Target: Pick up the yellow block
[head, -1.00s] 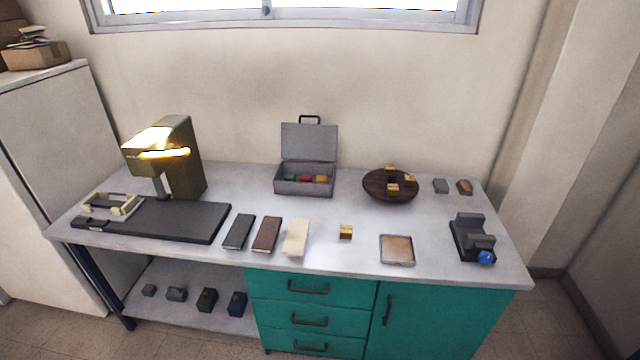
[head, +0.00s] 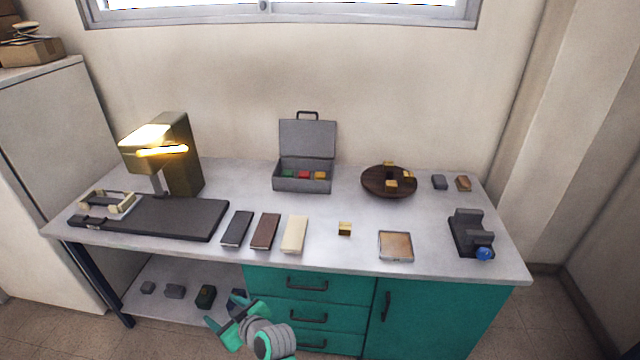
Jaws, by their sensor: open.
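An open grey box (head: 302,187) stands at the back middle of the worktop (head: 340,205) with its lid up. A brassy gold cube (head: 345,228) stands alone on the worktop, nearer the front. My gripper (head: 226,314) is at the bottom of the head view, in front of the table and left of the drawers. Its teal fingers are apart and empty, far from the box.
Left are a lit lamp-like machine (head: 175,155) and a dark slab (head: 170,217). Three flat books or cases (head: 266,231) lie near the front. A round wooden tray (head: 375,188) with gold cubes, a square tray (head: 381,250) and a dark holder (head: 462,240) are right.

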